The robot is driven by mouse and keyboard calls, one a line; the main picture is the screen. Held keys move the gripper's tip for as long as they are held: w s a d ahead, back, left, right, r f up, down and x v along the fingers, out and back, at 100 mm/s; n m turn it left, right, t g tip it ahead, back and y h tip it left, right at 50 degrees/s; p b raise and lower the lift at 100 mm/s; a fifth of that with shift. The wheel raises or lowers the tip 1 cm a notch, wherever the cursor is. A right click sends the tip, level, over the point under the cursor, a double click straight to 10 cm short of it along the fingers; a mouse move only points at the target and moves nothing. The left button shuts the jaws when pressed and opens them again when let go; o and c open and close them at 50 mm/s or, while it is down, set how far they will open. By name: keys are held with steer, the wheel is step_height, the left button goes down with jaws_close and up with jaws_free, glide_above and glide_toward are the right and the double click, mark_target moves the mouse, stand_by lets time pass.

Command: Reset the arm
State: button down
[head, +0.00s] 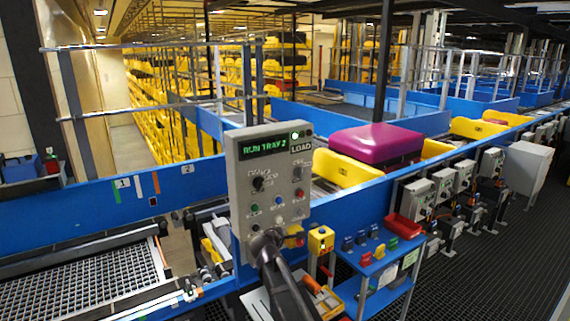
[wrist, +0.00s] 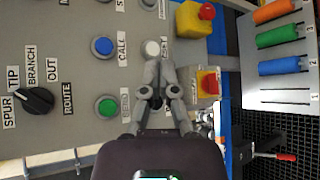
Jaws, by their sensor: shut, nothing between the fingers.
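My gripper (wrist: 159,66) is shut and empty in front of a grey control panel (head: 235,165). In the wrist view its fingertips are just beside a white button (wrist: 152,47); I cannot tell whether they touch it. A blue button (wrist: 103,46) and a green button (wrist: 106,106) are nearby, and a black route knob (wrist: 34,99) lies to the left. In the head view my gripper (head: 268,236) is at the panel's lower edge, its fingertips hard to make out. The panel display (head: 264,146) reads "RUN TRAY 2", and the green lamp (head: 295,135) by "LOAD" is lit.
A purple suitcase (head: 375,143) rides in a yellow tray (head: 345,170) behind the panel. A yellow box with a button (head: 321,240) and a small blue shelf (head: 375,268) stand right of my arm. A mesh conveyor (head: 80,283) lies at left.

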steer(key=s+d+f+m+g+h+b, duration=0.15)
steer(key=s+d+f+m+g, duration=0.4)
steer(key=d, duration=0.55)
steer(key=s+d+f+m+g+y+b, duration=0.1)
steer(key=s+f+m, duration=0.3)
steer(key=s, duration=0.4)
steer(key=s+d+f+m+g+y+b, duration=0.1)
steer(key=s+d+f+m+g, duration=0.3)
steer(key=s, duration=0.5)
steer(key=s+d+f+m+g+y+b, duration=0.2)
steer(key=s+d+f+m+g+y, duration=0.1)
steer(key=s, duration=0.6)
steer(key=shift+s+d+f+m, duration=0.2)
steer(key=shift+f+m, duration=0.6)
steer(key=shift+m, duration=0.35)
steer(key=shift+y, duration=0.25)
